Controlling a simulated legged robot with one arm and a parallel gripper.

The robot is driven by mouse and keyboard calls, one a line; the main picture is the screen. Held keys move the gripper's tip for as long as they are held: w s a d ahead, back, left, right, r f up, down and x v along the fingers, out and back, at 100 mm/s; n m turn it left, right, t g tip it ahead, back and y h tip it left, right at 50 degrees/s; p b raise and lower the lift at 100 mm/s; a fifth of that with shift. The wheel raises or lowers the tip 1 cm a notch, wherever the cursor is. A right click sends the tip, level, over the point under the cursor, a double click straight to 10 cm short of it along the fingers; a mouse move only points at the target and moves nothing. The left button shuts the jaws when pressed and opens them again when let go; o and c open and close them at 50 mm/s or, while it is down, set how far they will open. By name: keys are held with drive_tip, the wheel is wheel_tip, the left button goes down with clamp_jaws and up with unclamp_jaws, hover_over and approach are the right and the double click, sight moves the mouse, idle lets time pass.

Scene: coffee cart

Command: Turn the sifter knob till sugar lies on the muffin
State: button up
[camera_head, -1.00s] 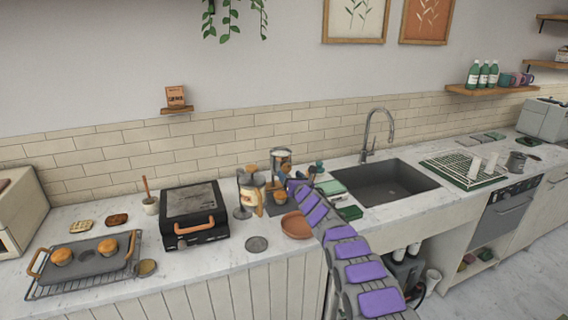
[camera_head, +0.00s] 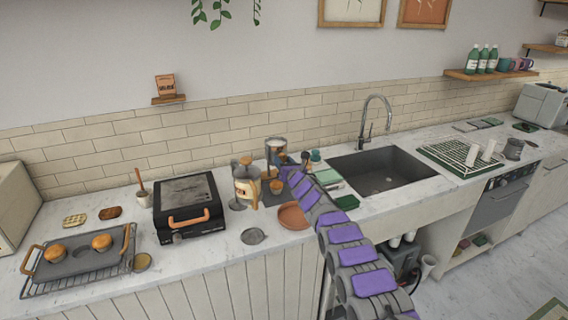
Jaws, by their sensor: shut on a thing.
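The sifter (camera_head: 276,145) is a grey metal cylinder raised above the counter, beside the glass press. The muffin (camera_head: 277,187) is a small orange-brown shape below the sifter on a dark base. Whether white sugar lies on it is too small to tell. My arm reaches in from the lower right with purple pads. My gripper (camera_head: 285,173) is at the sifter's lower right side, shut at the knob. The knob and fingertips are small and mostly hidden by my arm.
The glass press (camera_head: 246,184) stands close left of the sifter. A brown plate (camera_head: 293,216) and a grey disc (camera_head: 253,236) lie in front. A black grill (camera_head: 188,208) is left, the sink (camera_head: 382,171) right. Muffins sit on a tray (camera_head: 48,270) at far left.

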drive_tip(key=c, duration=0.4)
drive_tip(key=shift+m, duration=0.4)
